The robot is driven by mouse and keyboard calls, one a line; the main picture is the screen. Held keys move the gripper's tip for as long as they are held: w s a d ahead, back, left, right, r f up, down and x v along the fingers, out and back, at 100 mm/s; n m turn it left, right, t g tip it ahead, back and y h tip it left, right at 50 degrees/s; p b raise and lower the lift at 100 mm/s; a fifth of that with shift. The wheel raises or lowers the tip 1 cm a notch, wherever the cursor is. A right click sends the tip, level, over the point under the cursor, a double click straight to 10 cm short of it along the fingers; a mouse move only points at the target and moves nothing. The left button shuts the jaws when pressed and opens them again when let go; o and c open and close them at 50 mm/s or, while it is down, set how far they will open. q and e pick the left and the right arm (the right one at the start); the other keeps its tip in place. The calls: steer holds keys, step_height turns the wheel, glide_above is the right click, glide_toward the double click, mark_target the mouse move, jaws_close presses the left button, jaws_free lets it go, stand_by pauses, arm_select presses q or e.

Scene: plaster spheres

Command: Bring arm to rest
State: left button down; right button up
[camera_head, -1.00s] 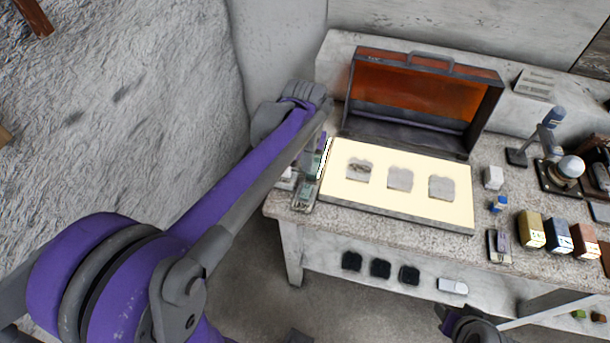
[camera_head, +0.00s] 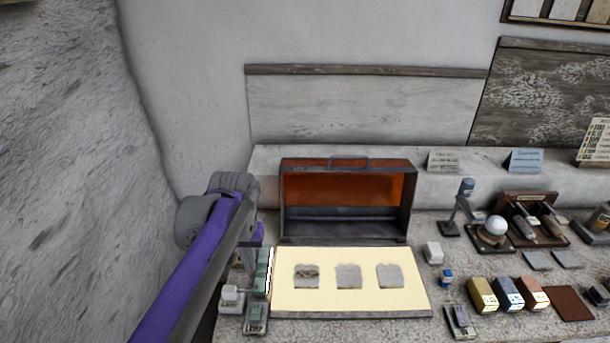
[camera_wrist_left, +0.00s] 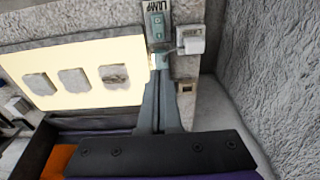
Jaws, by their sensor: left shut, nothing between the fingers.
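My left arm comes in from the lower left in the head view. Its left gripper (camera_head: 249,262) hangs at the left edge of the lit cream panel (camera_head: 350,305), beside small switch boxes. In the left wrist view the gripper's fingers (camera_wrist_left: 160,62) are together and empty, pointing at the lamp switch (camera_wrist_left: 157,25). I cannot tell whether the tips touch anything. The panel, with three grey slabs on it, also shows in the wrist view (camera_wrist_left: 125,50). My right gripper is not in view.
An open case with an orange lining (camera_head: 345,190) stands behind the panel. A white sphere on a stand (camera_head: 495,226), coloured boxes (camera_head: 508,293) and small tools crowd the bench to the right. A rough wall (camera_head: 65,190) is at the left.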

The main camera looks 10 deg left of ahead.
arm_select(q)
steer(key=s+d+f+m+t, duration=0.1)
steer(key=s+d+f+t, duration=0.1)
steer(key=s+f, duration=0.3)
steer(key=s+d+f+m+t, duration=0.1)
steer(key=s+d+f, duration=0.4)
steer(key=s, duration=0.7)
steer(key=shift+s+f+m+t, duration=0.25)
steer(key=shift+s+m+t, duration=0.1)
steer(key=shift+t, duration=0.35)
stand_by(1.0)
